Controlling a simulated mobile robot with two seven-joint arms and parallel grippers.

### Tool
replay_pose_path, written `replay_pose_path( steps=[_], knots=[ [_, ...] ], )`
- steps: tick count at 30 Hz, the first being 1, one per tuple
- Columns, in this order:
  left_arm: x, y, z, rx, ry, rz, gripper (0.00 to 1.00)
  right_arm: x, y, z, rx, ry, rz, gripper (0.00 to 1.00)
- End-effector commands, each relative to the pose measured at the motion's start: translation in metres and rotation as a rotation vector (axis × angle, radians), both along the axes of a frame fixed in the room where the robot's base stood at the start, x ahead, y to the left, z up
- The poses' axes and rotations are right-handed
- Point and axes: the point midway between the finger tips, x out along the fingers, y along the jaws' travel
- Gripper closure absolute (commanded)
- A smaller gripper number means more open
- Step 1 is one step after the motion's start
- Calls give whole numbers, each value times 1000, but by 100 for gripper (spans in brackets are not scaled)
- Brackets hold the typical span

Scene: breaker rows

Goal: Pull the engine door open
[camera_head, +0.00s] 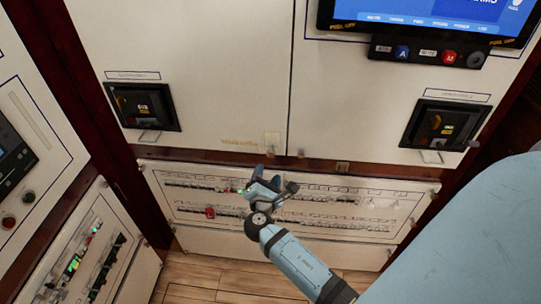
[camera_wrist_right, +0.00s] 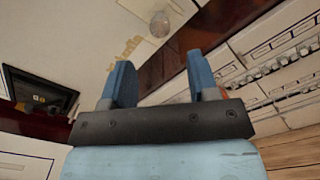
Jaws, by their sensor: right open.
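Two large white cabinet doors meet at a vertical seam in the head view, a left door (camera_head: 205,60) and a right door (camera_head: 345,95). No label that I can read says which is the engine door. A small pale plate (camera_head: 271,140) sits at the lower right corner of the left door. In the right wrist view a round knob (camera_wrist_right: 160,24) shows on a pale plate, ahead of the fingers. My right gripper (camera_head: 266,178) is open and empty, below the plate and in front of the breaker panel; it also shows in the right wrist view (camera_wrist_right: 162,82). My left gripper is out of view.
A breaker panel (camera_head: 300,227) with rows of switches lies below the doors, partly behind my right gripper. Black rotary-switch units stand on the left door (camera_head: 142,106) and right door (camera_head: 443,125). A screen (camera_head: 430,15) is at the top right. Wooden floor (camera_head: 200,275) shows below.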

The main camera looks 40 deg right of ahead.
Motion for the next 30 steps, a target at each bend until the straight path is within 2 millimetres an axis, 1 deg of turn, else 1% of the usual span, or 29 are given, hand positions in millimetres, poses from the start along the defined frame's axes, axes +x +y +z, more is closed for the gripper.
replay_pose_path(
  steps=[1, 6, 9, 12, 18, 26, 27, 29, 30],
  knots=[
    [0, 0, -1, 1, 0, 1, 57, 9, -8, 1, -2, -4, 0, 45],
    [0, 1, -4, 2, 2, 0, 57, 34, -34, 0, -1, -2, 1, 45],
    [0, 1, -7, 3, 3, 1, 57, 46, -46, 0, -1, -1, 0, 45],
    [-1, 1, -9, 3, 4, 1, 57, 55, -54, 0, 0, -1, 2, 45],
    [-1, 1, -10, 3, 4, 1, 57, 63, -63, 0, 1, 0, 1, 45],
    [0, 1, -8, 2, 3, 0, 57, 63, -63, 0, 1, 0, 2, 45],
    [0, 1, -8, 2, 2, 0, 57, 63, -63, 0, 2, -1, 2, 55],
    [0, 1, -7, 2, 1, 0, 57, 63, -63, 0, 1, 0, 2, 68],
    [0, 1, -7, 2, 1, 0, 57, 63, -63, 0, 2, -1, 2, 78]
  ],
)
